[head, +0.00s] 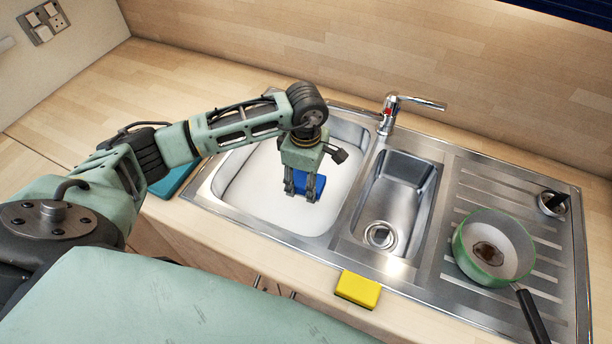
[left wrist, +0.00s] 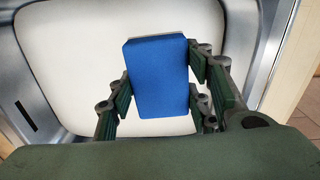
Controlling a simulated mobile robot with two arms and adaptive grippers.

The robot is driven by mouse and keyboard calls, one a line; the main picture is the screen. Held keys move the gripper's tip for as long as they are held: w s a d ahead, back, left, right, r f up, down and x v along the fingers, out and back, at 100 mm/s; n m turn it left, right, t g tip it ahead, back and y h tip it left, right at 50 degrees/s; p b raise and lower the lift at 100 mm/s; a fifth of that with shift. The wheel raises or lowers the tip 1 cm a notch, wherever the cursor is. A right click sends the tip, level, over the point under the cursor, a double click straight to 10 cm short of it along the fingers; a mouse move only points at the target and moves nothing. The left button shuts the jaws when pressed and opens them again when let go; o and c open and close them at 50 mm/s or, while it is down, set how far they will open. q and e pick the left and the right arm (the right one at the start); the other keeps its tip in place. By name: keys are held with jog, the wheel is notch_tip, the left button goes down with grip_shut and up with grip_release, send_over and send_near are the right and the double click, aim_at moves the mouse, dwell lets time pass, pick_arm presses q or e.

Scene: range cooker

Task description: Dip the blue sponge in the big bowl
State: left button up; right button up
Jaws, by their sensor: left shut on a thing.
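The blue sponge (head: 307,183) is between the fingers of my left gripper (head: 303,190), over the big bowl (head: 245,195) of the sink. In the left wrist view the fingers of the left gripper (left wrist: 158,97) are shut on both sides of the sponge (left wrist: 158,78). The white bottom of the bowl (left wrist: 75,65) shows behind it. I cannot tell whether the sponge touches the white surface in the bowl. My right gripper is in neither view.
A small steel basin (head: 399,195) lies right of the big bowl, with a tap (head: 392,112) behind. A yellow sponge (head: 358,289) lies on the front counter edge. A green pan (head: 492,247) stands on the drainer. A teal item (head: 176,177) lies left of the sink.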

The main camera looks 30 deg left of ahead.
pick_arm(q)
notch_tip(320, 180, down, 3)
jog(key=shift+b, duration=0.65)
notch_tip(320, 180, down, 8)
jog(key=b, duration=0.6)
jog(key=shift+f, duration=0.2)
jog(key=shift+r+p, duration=4.35)
jog(key=shift+r, duration=3.75)
